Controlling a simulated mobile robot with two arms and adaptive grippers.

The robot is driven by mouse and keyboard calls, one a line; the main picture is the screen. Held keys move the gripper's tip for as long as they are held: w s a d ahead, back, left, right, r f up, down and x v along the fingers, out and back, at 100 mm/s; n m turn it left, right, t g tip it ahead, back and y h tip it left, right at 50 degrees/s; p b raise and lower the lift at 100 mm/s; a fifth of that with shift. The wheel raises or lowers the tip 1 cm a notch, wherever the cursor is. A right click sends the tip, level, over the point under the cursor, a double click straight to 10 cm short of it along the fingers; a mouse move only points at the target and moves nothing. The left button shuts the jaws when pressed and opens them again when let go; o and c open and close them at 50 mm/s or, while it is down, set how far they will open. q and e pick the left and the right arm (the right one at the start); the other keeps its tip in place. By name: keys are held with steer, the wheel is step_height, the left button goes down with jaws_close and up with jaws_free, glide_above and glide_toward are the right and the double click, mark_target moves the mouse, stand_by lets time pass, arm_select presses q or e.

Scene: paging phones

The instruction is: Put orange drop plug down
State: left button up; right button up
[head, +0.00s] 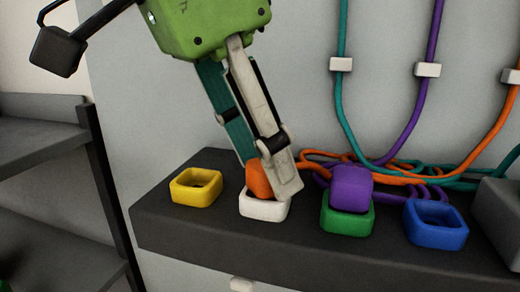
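The orange drop plug (257,181) is at the white socket (264,208) on the dark ledge, with its lower end within the socket's rim. My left gripper (268,178) comes down from above, tilted, with its fingertips on both sides of the plug. It looks shut on the plug. The white finger covers the plug's right side, and the teal finger's tip is partly hidden behind it. How deep the plug sits in the socket is hidden. My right gripper is not in view.
A purple plug (351,188) sits in the green socket (347,218). The yellow socket (196,187) and blue socket (436,226) are empty. Teal, purple and orange cords (502,120) hang on the wall and coil behind the sockets. A grey box (500,215) stands at the right. Dark shelves (40,145) are at the left.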

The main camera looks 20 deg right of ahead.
arm_select(q)
steer(key=shift+r, duration=0.45)
steer(key=v, duration=1.1)
steer(key=shift+a+r, duration=0.15)
steer(key=shift+r, duration=0.2)
steer(key=shift+s, duration=0.1)
stand_by(0.7)
